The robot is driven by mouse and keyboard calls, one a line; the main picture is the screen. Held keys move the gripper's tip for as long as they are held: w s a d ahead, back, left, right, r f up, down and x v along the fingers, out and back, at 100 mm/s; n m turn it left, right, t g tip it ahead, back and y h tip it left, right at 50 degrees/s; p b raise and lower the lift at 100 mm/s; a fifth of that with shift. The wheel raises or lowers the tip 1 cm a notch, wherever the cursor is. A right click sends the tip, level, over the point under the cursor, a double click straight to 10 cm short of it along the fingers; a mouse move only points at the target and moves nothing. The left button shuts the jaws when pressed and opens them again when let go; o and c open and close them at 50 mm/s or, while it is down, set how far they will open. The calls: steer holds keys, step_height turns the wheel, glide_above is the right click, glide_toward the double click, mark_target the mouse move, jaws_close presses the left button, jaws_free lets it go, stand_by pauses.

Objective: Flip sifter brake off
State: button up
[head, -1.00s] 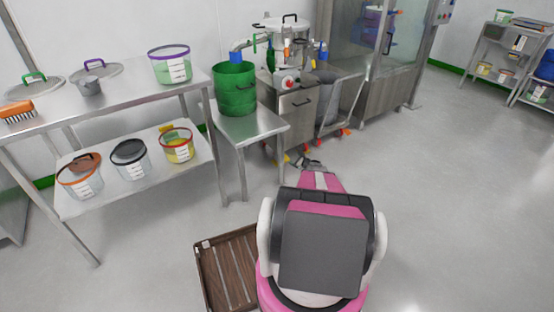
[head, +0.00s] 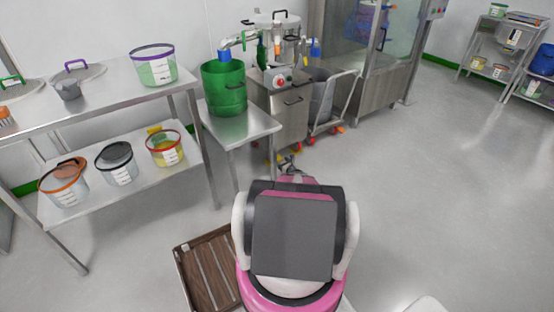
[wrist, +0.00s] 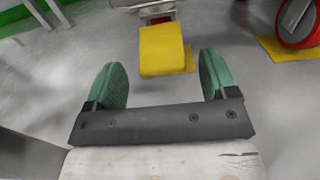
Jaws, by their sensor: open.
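The sifter (head: 285,115) is a steel cabinet on casters with a red button on its front and a lidded round vessel on top. In the wrist view a yellow brake pedal (wrist: 163,50) sticks out low over the grey floor, just beyond the fingertips and roughly centred between them. My gripper (wrist: 162,68) has two green pads, spread apart with nothing between them. In the head view my gripper (head: 287,163) is small and low, near the sifter's front caster. My arm hides part of the floor there. I cannot tell the pedal's tilt clearly.
A red wheel (wrist: 298,22) with a yellow part beside it is at the wrist view's right. A green drum (head: 223,90) stands on a low steel table left of the sifter. A grey bin (head: 322,98) on a trolley stands right. Open floor lies further right.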

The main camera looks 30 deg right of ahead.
mark_target(279, 159)
steer(key=shift+w+a, duration=0.15)
steer(key=shift+w, duration=1.75)
steer(key=c, duration=0.9)
steer(key=shift+c, duration=0.2)
steer(key=shift+r, duration=0.15)
steer(key=g, duration=0.1)
steer(key=r+g, duration=0.1)
steer(key=g, duration=0.1)
steer(key=shift+w+r+g+h, duration=0.15)
steer(key=shift+r+g, duration=0.15)
steer(key=shift+g, duration=0.65)
steer(key=shift+r+g+h, duration=0.15)
steer(key=shift+r+g, duration=0.15)
steer(key=shift+g, duration=0.65)
steer(key=o, duration=0.9)
steer(key=shift+o, duration=0.2)
steer(key=shift+r, duration=0.1)
